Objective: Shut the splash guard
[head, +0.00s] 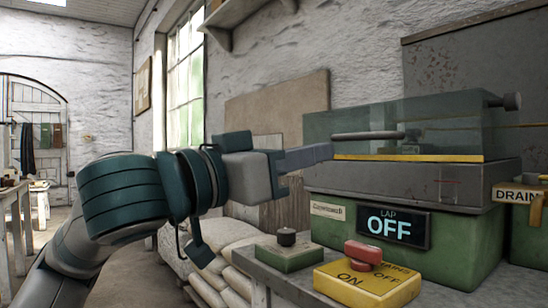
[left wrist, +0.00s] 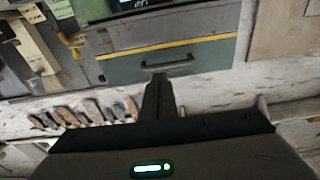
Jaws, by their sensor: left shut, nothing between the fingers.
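The splash guard (head: 400,115) is a clear greenish hood with a yellow lower edge, on a grey housing (head: 400,180). Its yellow edge lies close along the top of the housing; I cannot tell whether a gap is left. A grey bar handle (head: 366,135) runs along its front. The guard (left wrist: 205,58) and handle (left wrist: 168,65) also show in the left wrist view. My left gripper (head: 326,152) is shut and empty, its tip near the handle's left end. In the wrist view its fingertips (left wrist: 159,80) appear just beside the handle; contact is unclear. My right gripper is not in view.
A display (head: 393,226) on the green base reads LAP OFF. In front are a yellow switch box (head: 368,284) with a red knob and a green box (head: 288,255) with a black knob. Sacks (head: 215,268) are piled below the arm. A DRAIN tag (head: 518,195) hangs at right.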

